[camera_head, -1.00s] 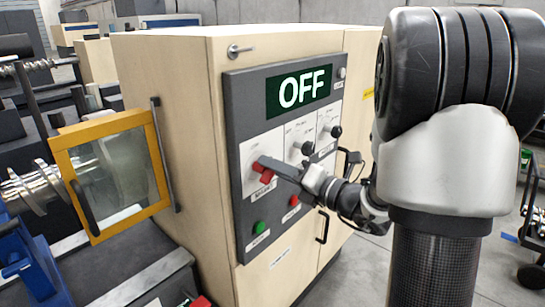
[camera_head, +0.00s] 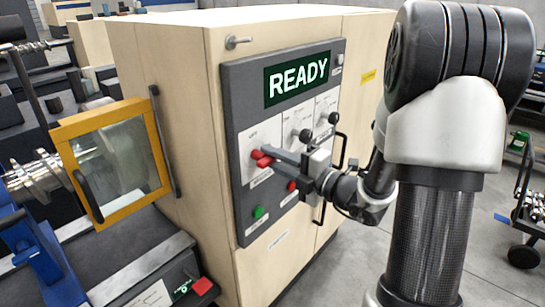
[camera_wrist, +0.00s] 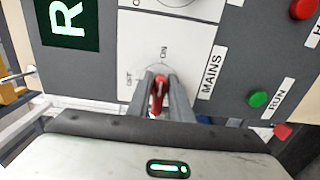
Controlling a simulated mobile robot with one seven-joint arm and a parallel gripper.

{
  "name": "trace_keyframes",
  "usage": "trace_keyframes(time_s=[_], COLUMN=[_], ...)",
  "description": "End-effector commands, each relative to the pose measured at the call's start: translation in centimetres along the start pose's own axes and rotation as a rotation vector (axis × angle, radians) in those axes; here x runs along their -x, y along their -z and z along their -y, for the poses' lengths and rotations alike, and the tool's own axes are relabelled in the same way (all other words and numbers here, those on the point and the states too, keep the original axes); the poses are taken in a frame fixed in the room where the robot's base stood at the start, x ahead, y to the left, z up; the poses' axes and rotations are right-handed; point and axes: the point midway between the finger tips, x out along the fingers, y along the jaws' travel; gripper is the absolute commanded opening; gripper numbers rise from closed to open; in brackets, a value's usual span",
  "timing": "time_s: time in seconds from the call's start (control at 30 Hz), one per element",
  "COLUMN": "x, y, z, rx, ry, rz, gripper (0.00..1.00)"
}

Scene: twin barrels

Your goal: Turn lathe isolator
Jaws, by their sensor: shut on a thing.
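The lathe isolator is a red handle (camera_head: 262,158) on a white plate marked MAINS, at the left of the grey control panel (camera_head: 240,100). In the wrist view the red handle (camera_wrist: 159,90) sits between the fingertips and points towards the ON mark. My gripper (camera_head: 268,155) is shut on the handle; it also shows in the wrist view (camera_wrist: 160,88). The panel's display (camera_head: 297,79) reads READY in white on dark green. The fingers hide part of the handle and plate.
A green RUN button (camera_head: 258,212) and a red button (camera_head: 292,186) sit below the plates. Two black knobs (camera_head: 306,134) (camera_head: 333,118) are right of the handle. A yellow-framed guard (camera_head: 108,165) stands left of the cabinet (camera_head: 165,70).

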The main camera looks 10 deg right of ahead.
Motion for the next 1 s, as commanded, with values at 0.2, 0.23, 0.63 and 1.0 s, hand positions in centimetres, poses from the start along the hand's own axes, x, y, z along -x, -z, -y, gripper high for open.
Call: trace_keyframes(time_s=[0.2,0.23,0.63,1.0], x=[0.03,0.03,0.02,0.75], y=[0.04,0.04,0.05,-0.08], z=[0.15,0.16,0.14,0.11], rx=[-0.022,-0.023,-0.022,-0.019], ry=[0.003,0.003,0.003,0.002], rz=[0.0,0.0,-0.001,0.002], gripper=[0.0,0.0,0.31,0.31])
